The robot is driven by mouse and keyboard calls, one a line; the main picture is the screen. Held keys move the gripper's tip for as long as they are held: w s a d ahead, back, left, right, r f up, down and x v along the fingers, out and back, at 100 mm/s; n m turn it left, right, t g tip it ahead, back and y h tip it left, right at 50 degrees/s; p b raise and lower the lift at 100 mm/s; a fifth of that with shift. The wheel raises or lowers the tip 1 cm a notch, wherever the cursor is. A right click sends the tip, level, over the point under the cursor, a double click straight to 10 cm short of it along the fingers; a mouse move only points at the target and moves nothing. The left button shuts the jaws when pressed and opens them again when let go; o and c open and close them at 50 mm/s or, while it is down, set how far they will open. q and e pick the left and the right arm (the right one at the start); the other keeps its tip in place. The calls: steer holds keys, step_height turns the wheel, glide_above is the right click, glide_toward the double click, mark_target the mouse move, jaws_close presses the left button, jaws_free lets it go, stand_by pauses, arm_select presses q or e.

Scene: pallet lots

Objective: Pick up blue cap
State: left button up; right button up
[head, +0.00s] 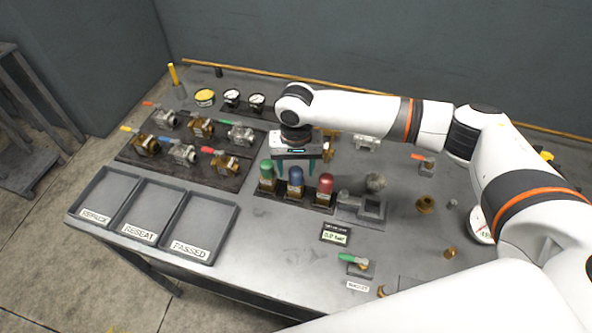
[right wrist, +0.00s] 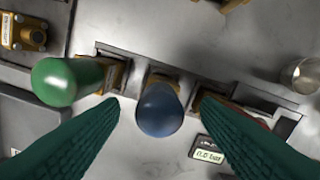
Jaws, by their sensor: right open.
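The blue cap (head: 295,175) stands upright in the middle of a dark rack, between the green cap (head: 266,169) and the red cap (head: 326,183). My right gripper (head: 296,170) is open above the rack, over the blue cap. In the right wrist view the blue cap (right wrist: 159,110) lies between and beyond the two teal fingertips (right wrist: 160,103), which appear apart from it. The green cap (right wrist: 66,80) is left of the left finger. The red cap is mostly hidden behind the right finger. My left gripper is not seen.
A small display (head: 335,234) lies in front of the rack. A lever valve (head: 356,262) stands near the front edge.

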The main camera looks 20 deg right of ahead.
steer(key=shift+f, duration=0.65)
steer(key=c, duration=1.1)
steer(key=shift+o, duration=0.2)
steer(key=shift+r, duration=0.1)
